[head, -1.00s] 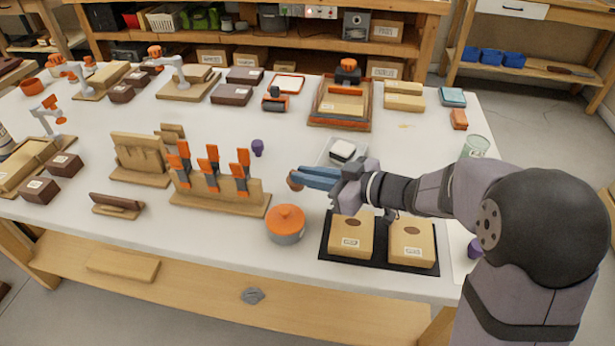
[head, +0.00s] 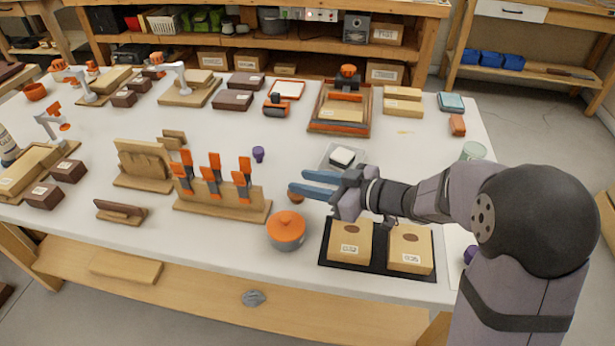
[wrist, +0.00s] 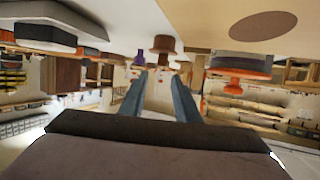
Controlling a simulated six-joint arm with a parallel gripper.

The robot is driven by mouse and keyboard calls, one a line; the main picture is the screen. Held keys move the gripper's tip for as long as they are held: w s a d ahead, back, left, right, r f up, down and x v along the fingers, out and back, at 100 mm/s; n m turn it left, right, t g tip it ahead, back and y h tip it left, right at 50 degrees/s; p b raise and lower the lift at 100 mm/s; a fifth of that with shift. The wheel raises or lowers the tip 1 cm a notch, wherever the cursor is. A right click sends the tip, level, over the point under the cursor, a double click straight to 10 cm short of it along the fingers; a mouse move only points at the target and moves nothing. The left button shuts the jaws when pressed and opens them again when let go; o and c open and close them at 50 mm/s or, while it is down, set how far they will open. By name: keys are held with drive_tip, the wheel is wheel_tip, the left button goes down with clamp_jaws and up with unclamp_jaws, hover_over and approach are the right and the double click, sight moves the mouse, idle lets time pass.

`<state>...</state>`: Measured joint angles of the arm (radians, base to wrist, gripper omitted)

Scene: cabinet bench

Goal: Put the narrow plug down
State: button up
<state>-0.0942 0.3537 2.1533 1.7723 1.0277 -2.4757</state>
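A small brown plug (head: 296,196), which I take for the narrow plug, is just beneath my fingertips in the head view, partly covered by them. In the wrist view, where the scene is upside down, the brown plug (wrist: 164,44) is beyond the fingertips and seems to stand on the table. My gripper (head: 298,183) has its two blue fingers apart. A clear gap shows between them in the wrist view (wrist: 160,78), with nothing held. A purple plug (head: 258,154) stands farther back on the table.
A grey pot with an orange lid (head: 286,226) stands close in front of my gripper. Two labelled boxes on a black mat (head: 378,268) lie below my wrist. A rack with orange-and-black tools (head: 225,205) is left. A clear tray (head: 328,160) sits just behind.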

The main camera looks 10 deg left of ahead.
drive_tip(key=v, duration=0.4)
drive_tip(key=b+v, duration=0.1)
drive_tip(key=v, duration=0.3)
drive_tip(key=b+v, duration=0.1)
drive_tip(key=v, duration=0.3)
drive_tip(key=shift+a+r, duration=0.1)
drive_tip(key=shift+r, duration=0.15)
drive_tip(key=shift+s+p, duration=0.2)
drive_tip(key=shift+p, duration=0.1)
drive_tip(key=s+m+g+h+p, duration=0.1)
drive_tip(key=s, duration=0.1)
drive_tip(key=s+m+g+h+p, duration=0.1)
drive_tip(key=s+p, duration=0.1)
drive_tip(key=s+m+g+p, duration=0.1)
drive_tip(key=s+p, duration=0.1)
drive_tip(key=shift+s+f+h, duration=0.15)
drive_tip(key=shift+f+h, duration=0.15)
drive_tip(key=shift+h, duration=0.1)
drive_tip(key=s+d+r+m+g+h+p, duration=0.1)
drive_tip(key=s+d+r+m+h+p, duration=0.1)
drive_tip(key=s+d+m+h+p, duration=0.3)
drive_tip(key=s+d+r+m+g+h+p, duration=0.1)
drive_tip(key=s+d+m+h+p, duration=0.4)
drive_tip(key=d+p, duration=0.5)
drive_tip(key=shift+s+r+h+p, duration=0.15)
drive_tip(key=shift+r+h+p, duration=0.15)
drive_tip(key=shift+r, duration=0.4)
